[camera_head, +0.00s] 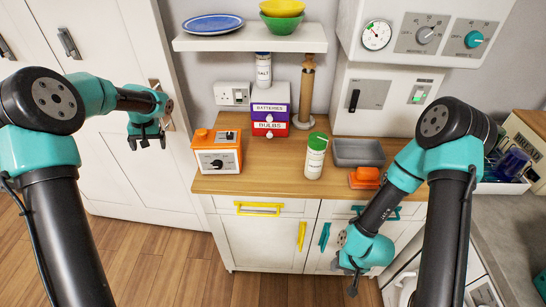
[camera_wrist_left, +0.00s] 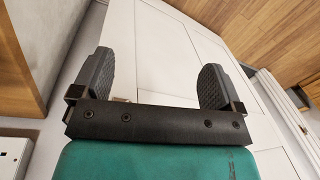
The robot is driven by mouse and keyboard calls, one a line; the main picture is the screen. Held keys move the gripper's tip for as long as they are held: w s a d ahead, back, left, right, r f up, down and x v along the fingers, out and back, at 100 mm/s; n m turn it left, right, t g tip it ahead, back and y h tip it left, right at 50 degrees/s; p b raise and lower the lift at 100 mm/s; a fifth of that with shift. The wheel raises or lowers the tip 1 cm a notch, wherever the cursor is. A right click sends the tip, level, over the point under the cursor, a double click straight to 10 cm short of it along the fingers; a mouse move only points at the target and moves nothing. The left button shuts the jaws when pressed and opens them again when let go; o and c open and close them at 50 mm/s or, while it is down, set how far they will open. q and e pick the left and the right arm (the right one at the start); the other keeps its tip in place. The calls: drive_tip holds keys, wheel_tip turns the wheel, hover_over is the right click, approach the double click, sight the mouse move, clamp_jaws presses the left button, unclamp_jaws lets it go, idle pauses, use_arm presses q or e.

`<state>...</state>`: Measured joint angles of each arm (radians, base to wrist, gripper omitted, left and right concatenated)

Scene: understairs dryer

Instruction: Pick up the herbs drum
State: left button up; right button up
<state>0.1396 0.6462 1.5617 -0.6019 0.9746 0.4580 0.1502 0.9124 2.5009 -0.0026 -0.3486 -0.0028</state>
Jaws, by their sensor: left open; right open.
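A white drum with a green lid (camera_head: 315,158) stands upright on the wooden counter, near its front edge; its label is too small to read, but it looks like the herbs drum. My left gripper (camera_head: 147,141) is open and empty, left of the counter in front of the white doors and well apart from the drum. Its two spread fingers show in the left wrist view (camera_wrist_left: 156,80) with nothing between them. My right gripper (camera_head: 352,277) is open and empty, low in front of the cabinet, below and right of the drum.
An orange box with a dial (camera_head: 217,152) stands left on the counter (camera_head: 265,184). Purple and red drawers (camera_head: 270,119), a grey tray (camera_head: 358,152) and an orange object (camera_head: 365,178) are near the drum. A salt drum (camera_head: 263,70) stands behind, under a shelf (camera_head: 250,43).

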use_arm(q)
drive_tip(key=w+d+r+n, duration=0.1)
drive_tip(key=d+r, duration=0.4)
drive_tip(key=d, duration=0.5)
drive_tip(key=w+d+r+n, duration=0.2)
drive_tip(key=d+r, duration=0.3)
drive_tip(key=d, duration=0.6)
drive_tip(key=w+d+r+n, duration=0.1)
drive_tip(key=d+r, duration=0.4)
drive_tip(key=d, duration=0.5)
drive_tip(key=s+d+r+n+y, duration=0.1)
drive_tip(key=s+d+r+n, duration=0.2)
drive_tip(key=d, duration=1.3)
drive_tip(key=s+d+r+n+t+y, duration=0.1)
drive_tip(key=s+d+r+n, duration=0.2)
drive_tip(key=d, duration=1.3)
drive_tip(key=s+n, duration=0.2)
drive_tip(key=s, duration=0.3)
drive_tip(key=shift+s+r+n+y, duration=0.15)
drive_tip(key=shift+r+n+y, duration=0.15)
drive_tip(key=shift+y, duration=0.1)
